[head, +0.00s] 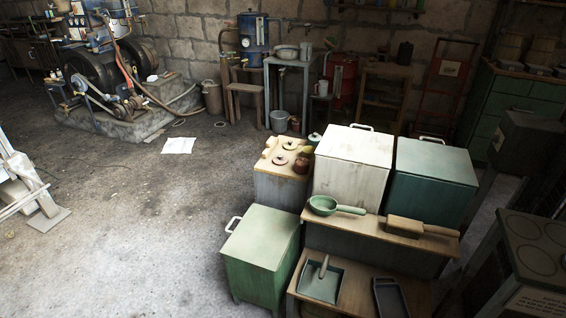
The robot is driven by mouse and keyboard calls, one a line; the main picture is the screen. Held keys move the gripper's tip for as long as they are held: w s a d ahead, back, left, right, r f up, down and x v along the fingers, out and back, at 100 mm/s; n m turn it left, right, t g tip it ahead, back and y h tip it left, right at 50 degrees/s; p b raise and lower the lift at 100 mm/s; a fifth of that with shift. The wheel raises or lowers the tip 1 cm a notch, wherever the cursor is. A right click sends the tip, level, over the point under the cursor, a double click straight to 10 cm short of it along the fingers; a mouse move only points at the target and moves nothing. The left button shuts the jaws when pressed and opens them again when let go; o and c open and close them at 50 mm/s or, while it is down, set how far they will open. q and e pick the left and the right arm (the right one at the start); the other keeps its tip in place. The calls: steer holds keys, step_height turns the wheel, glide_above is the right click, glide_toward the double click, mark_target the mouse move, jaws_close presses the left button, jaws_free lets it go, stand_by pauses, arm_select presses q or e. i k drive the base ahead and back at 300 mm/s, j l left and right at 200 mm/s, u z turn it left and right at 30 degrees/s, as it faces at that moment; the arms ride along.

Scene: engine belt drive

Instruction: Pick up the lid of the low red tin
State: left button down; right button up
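I cannot clearly make out a low red tin or its lid. A small red-brown round item (301,166) sits at the right edge of a cream-topped box (266,165), among ring-shaped pieces; it is too small to tell whether it is a tin with a lid. A larger red container (345,72) stands by the back wall, and it is tall rather than low. Neither of my grippers is in view.
A green bin (262,246), a white bin (354,160) and a teal bin (435,175) crowd the front. An engine (95,75) stands back left. The concrete floor (140,230) is open.

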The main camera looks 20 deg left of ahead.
mark_target(281, 160)
steer(key=i+j+u, duration=0.25)
steer(key=u, duration=0.15)
steer(key=i+j+u, duration=0.1)
steer(key=j+u, duration=0.15)
steer(key=u, duration=0.2)
steer(key=i+j+u, duration=0.15)
steer(key=u, duration=0.3)
steer(key=i+j+u, duration=0.1)
steer(key=u, duration=0.35)
steer(key=i+u, duration=0.3)
steer(key=u, duration=0.15)
steer(key=i+j+u, duration=0.3)
steer(key=i, duration=0.2)
steer(key=i+u, duration=0.25)
steer(key=i, duration=0.25)
steer(key=i+l+z, duration=0.15)
steer(key=i+z, duration=0.55)
steer(key=z, duration=0.15)
steer(key=i+j+z, duration=0.1)
steer(key=i+z, duration=0.3)
steer(key=i+j+z, duration=0.2)
steer(key=i+z, duration=0.35)
steer(key=z, duration=0.3)
steer(key=i+z, duration=0.2)
steer(key=z, duration=0.3)
steer(key=i+z, duration=0.15)
steer(key=z, duration=0.3)
steer(key=i+j+z, duration=0.15)
steer(key=z, duration=0.3)
